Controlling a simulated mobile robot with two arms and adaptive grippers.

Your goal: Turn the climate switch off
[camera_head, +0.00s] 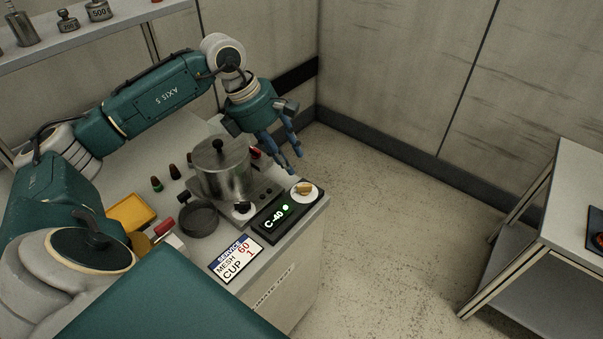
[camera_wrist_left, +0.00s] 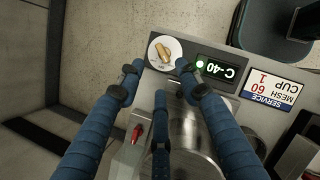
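The dial also shows in the left wrist view (camera_wrist_left: 163,50), with the knob slanting. My left gripper (camera_head: 293,160) hangs in the air near the dial, its blue fingers pointing down. In the left wrist view, its three fingers (camera_wrist_left: 160,78) are spread, empty and apart from the knob. My right gripper is not in view.
A steel lidded pot (camera_head: 221,168) stands left of the panel, close to the gripper. The floor right of the counter is clear.

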